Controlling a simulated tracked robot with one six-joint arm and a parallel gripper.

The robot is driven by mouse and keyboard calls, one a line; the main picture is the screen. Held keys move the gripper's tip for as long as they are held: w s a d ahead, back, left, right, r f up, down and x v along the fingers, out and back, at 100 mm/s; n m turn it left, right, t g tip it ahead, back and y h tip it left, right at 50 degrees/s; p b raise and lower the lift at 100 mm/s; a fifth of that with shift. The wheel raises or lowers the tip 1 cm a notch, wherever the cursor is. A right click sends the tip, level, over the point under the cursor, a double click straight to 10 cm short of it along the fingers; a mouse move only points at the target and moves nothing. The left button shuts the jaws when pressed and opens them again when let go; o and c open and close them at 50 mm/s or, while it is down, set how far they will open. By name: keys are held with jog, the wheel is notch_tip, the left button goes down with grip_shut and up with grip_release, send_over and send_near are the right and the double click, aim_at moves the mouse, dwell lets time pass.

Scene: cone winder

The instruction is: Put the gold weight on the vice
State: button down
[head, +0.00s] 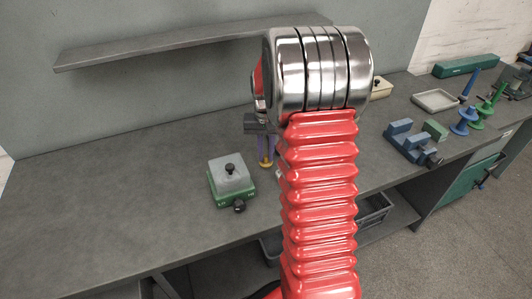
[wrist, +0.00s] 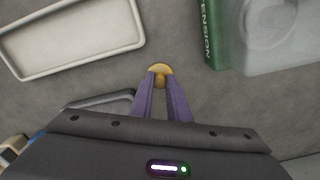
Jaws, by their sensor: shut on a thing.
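My gripper (wrist: 160,82) has purple fingers, shut on the gold weight (wrist: 160,70) at their tips in the wrist view. In the head view the fingers (head: 265,150) show left of my red arm, with the gold weight (head: 266,163) at their lower end. The gap between the weight and the bench is hard to judge. A blue stepped block (head: 408,147) with a dark knob, on the right of the bench in the head view, looks like the vice. It stands apart from my gripper.
A green tension box (head: 228,187) with a grey top stands left of my gripper; it also shows in the wrist view (wrist: 208,35). A pale tray (wrist: 72,48) lies nearby. Another tray (head: 436,101) and blue and green spools stand at right. The bench's left is clear.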

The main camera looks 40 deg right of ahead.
aim_at(266, 156)
jog(key=c, duration=1.7)
grip_release()
notch_tip(266, 156, up, 12)
jog(key=shift+r, duration=0.1)
